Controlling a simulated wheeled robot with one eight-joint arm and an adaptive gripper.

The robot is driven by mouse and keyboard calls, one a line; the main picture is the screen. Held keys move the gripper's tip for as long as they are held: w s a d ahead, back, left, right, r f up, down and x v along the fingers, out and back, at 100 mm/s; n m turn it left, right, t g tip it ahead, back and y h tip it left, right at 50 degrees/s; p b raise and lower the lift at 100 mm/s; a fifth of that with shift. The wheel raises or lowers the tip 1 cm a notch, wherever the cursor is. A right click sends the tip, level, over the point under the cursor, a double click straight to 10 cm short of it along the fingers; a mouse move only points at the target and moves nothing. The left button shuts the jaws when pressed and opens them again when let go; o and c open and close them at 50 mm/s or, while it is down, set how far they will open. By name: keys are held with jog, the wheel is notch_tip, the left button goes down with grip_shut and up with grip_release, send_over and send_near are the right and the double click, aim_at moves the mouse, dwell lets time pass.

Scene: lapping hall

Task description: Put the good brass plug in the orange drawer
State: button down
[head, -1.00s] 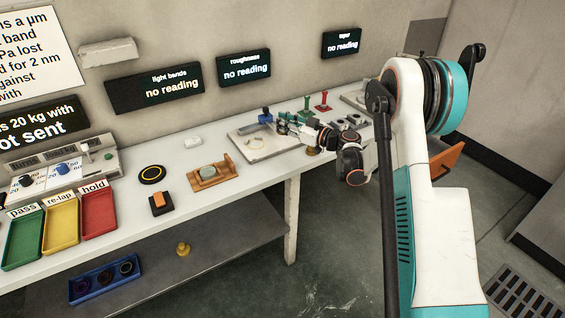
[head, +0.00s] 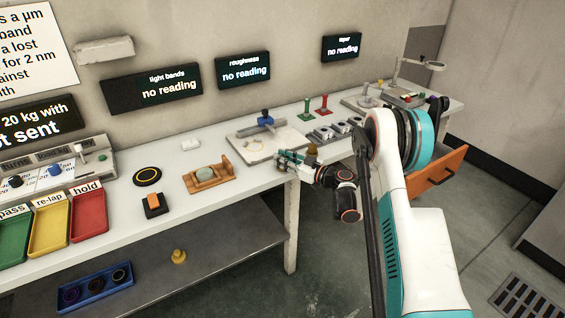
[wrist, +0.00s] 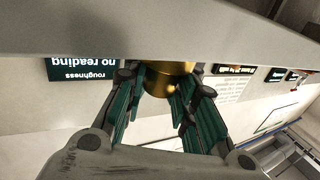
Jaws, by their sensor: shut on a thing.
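My gripper (head: 286,158) is at the front edge of the bench, left of the bench's right section, with its fingers pointing left. In the wrist view my gripper (wrist: 163,85) is shut on a brass plug (wrist: 170,80), whose rounded golden side shows between the green fingers. The held plug is not clear in the head view. A small brass piece (head: 312,149) shows just behind my gripper. Another brass plug (head: 179,256) stands on the lower shelf. The orange drawer (head: 436,180) sticks out, open, at the bench's right end; my arm hides part of it.
The white bench (head: 250,178) carries a wooden holder (head: 210,180), a plate with a blue-knobbed tool (head: 266,119), red and green stands, and a lamp stand (head: 420,62). Coloured trays (head: 88,216) are at left. A blue tray (head: 95,287) lies on the lower shelf. The floor before the bench is open.

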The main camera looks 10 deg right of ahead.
jog(key=shift+f, duration=0.1)
jog(key=c, duration=1.3)
grip_release()
